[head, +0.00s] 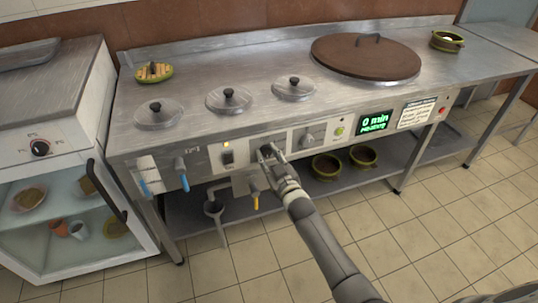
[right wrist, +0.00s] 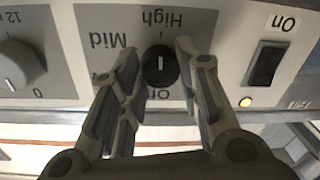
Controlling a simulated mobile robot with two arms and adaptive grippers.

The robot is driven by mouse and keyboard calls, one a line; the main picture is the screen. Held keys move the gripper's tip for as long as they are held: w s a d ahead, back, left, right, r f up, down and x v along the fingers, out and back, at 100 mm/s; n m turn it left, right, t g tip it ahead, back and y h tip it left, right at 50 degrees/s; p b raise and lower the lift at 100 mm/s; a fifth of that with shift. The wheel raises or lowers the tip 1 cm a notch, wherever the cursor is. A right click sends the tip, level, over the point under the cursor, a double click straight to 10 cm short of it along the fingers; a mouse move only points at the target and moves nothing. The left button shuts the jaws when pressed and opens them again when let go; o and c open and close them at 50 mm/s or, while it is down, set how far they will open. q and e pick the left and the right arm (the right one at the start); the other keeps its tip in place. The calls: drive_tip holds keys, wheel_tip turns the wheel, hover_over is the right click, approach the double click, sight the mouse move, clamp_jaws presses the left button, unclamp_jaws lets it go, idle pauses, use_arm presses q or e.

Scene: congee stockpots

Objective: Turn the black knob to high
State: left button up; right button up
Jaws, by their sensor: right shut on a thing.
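The black knob (right wrist: 159,67) is on a grey label panel on the stove front. The wrist view is upside down, with "High" printed above the knob in the picture, "Mid" to its left and a partly covered "Off" below. The knob's white mark stands vertical, in line with "High" and "Off". My right gripper (right wrist: 158,62) is shut on the knob, one finger on each side. In the head view my right gripper (head: 267,152) reaches the counter's front panel and mostly covers the knob. My left gripper is out of view.
A grey timer knob (head: 306,138) sits right of the gripper, and a rocker switch (head: 228,158) with a lit orange lamp (head: 226,145) sits left. Blue and yellow valve handles (head: 254,192) hang below. A large brown lid (head: 366,56) covers the counter's right part.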

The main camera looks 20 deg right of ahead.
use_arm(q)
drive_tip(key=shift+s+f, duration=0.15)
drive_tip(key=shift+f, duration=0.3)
use_arm(e)
drive_tip(key=shift+f+m, duration=0.15)
drive_tip(key=shift+m, duration=0.25)
drive_tip(key=o, duration=1)
drive_tip(key=shift+d, duration=0.1)
drive_tip(key=shift+o, duration=0.2)
drive_tip(key=shift+s, duration=0.1)
drive_tip(key=s+d, duration=0.1)
drive_tip(key=s, duration=1)
drive_tip(key=shift+s, duration=0.4)
